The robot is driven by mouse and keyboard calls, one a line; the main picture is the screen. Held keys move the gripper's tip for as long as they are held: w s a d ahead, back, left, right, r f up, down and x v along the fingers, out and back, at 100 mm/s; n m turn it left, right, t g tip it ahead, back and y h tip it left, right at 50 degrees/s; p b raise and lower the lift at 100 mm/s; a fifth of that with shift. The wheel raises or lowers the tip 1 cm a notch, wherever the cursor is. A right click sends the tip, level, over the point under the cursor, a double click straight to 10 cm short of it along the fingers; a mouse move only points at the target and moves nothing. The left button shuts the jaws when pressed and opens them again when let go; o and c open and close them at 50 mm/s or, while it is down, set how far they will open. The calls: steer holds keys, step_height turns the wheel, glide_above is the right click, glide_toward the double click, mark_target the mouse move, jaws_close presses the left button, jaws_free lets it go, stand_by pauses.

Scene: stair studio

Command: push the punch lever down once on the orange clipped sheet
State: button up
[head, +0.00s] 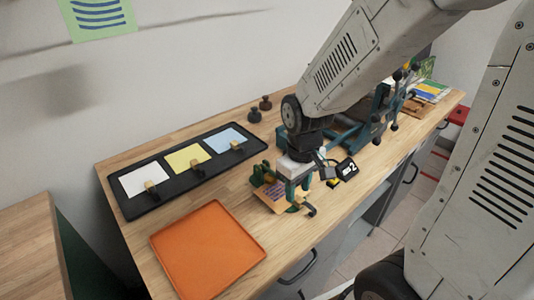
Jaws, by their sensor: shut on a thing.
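My gripper (296,186) points down over the near part of the wooden bench, to the right of the orange tray. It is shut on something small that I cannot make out. A small orange-brown sheet (272,198) shows just left of and below the fingers, among green and dark parts. Whether it rests in a punch or hangs from the jaws is not clear. A teal frame with upright levers and black knobs (380,112) stands farther back on the bench, partly behind my arm. I cannot tell for sure which part is the punch lever.
A black tray (134,206) holds white, yellow and blue clipped sheets. An empty orange tray (207,252) lies at the front left. Two small dark knobbed pieces (260,108) stand near the wall. Papers (430,91) lie at the far right. The bench's front edge is close to my gripper.

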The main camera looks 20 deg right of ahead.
steer(key=shift+w+r, duration=0.1)
steer(key=shift+r, duration=0.5)
steer(key=o, duration=1.6)
steer(key=shift+c, duration=0.2)
steer(key=s+d+r, duration=0.2)
steer(key=s+r, duration=0.3)
steer(key=r, duration=0.3)
steer(key=shift+s, duration=0.4)
